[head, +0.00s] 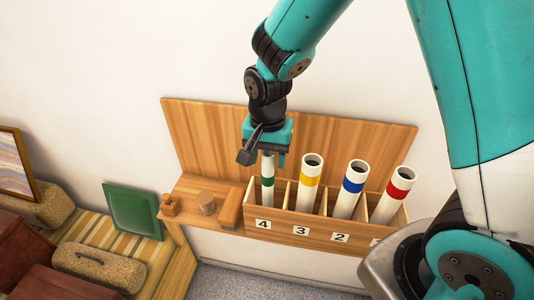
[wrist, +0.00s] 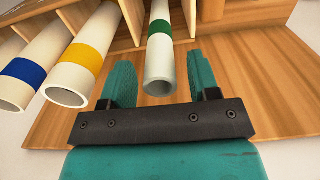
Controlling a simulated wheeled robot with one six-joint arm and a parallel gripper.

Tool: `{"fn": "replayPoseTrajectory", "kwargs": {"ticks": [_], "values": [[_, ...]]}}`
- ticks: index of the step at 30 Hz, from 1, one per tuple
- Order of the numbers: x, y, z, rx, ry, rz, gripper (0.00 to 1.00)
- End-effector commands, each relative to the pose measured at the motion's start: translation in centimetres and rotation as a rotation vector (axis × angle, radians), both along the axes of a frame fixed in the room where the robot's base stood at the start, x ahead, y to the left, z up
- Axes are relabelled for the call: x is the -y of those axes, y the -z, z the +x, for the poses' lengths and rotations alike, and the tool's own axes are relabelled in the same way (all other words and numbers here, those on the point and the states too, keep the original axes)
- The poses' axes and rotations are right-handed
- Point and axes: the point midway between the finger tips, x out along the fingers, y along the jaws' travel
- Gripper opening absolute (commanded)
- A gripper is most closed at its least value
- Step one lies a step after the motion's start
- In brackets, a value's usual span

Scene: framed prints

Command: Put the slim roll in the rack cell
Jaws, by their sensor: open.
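The slim roll (head: 267,187), white with a green band, stands upright in the rack cell labelled 4. Its lower part is hidden by the rack's front board. The wooden rack (head: 318,232) has cells divided by thin boards. My gripper (head: 268,147) is above cell 4, at the top of the slim roll. In the wrist view, the slim roll (wrist: 160,62) lies between the two spread teal fingers of my gripper (wrist: 162,82), with a gap visible on each side.
Thicker rolls with yellow (head: 308,182), blue (head: 350,188) and red (head: 392,195) bands stand in the other cells to the right. A wooden shelf with small blocks (head: 206,203) adjoins the rack's left. A green panel (head: 133,210) stands farther left.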

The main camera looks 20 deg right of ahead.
Motion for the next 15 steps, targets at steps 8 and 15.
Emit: {"fn": "replayPoseTrajectory", "kwargs": {"ticks": [8,15], "values": [[0.0,-3.0,0.2,0.009,0.000,0.002,0.56],[0.0,-8.3,0.2,0.008,0.000,0.002,0.56]]}}
